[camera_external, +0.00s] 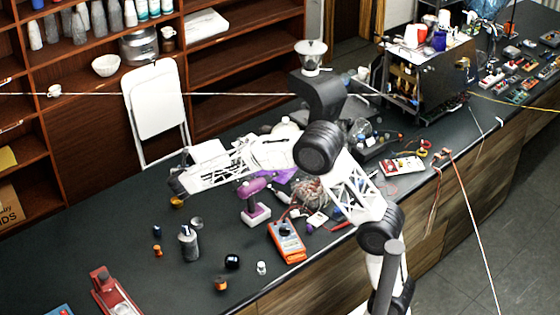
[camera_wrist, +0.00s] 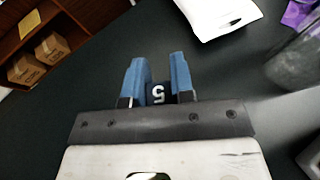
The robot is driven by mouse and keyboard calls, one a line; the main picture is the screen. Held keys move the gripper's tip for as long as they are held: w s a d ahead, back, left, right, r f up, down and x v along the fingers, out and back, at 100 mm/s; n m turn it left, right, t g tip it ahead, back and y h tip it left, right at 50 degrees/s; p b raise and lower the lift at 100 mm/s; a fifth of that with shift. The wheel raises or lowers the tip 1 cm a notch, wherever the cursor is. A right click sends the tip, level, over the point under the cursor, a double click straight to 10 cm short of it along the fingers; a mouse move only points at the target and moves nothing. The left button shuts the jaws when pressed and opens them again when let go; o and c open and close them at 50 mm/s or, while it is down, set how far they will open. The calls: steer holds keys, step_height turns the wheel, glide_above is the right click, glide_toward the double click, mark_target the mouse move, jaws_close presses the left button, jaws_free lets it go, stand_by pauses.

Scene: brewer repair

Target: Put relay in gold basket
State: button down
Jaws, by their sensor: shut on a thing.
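My gripper (camera_external: 174,187) is above the left part of the dark counter. In the wrist view my gripper (camera_wrist: 156,80) has two blue fingers shut on a small black block with a white "5", which appears to be the relay (camera_wrist: 158,93). Most of the relay is hidden by the fingers and the gripper body. A small gold cup-like thing, possibly the gold basket (camera_external: 177,202), is on the counter just below my gripper in the external view. I cannot make it out in the wrist view.
Several small parts, a grey canister (camera_external: 188,245) and a red tool (camera_external: 112,292) stand on the near left counter. A purple drill (camera_external: 254,200) and an orange multimeter (camera_external: 287,241) are right of my gripper. A white folding chair (camera_external: 156,110) stands behind the counter.

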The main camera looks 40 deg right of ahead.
steer(key=w+a+f+m+g+h, duration=0.2)
steer(key=w+f, duration=0.1)
steer(key=shift+w+a+f, duration=0.4)
steer(key=shift+f, duration=0.15)
stand_by(0.4)
glide_above(178, 201)
steer(key=shift+f, duration=4)
steer(key=c, duration=0.9)
jaws_free()
step_height(178, 201, up, 7)
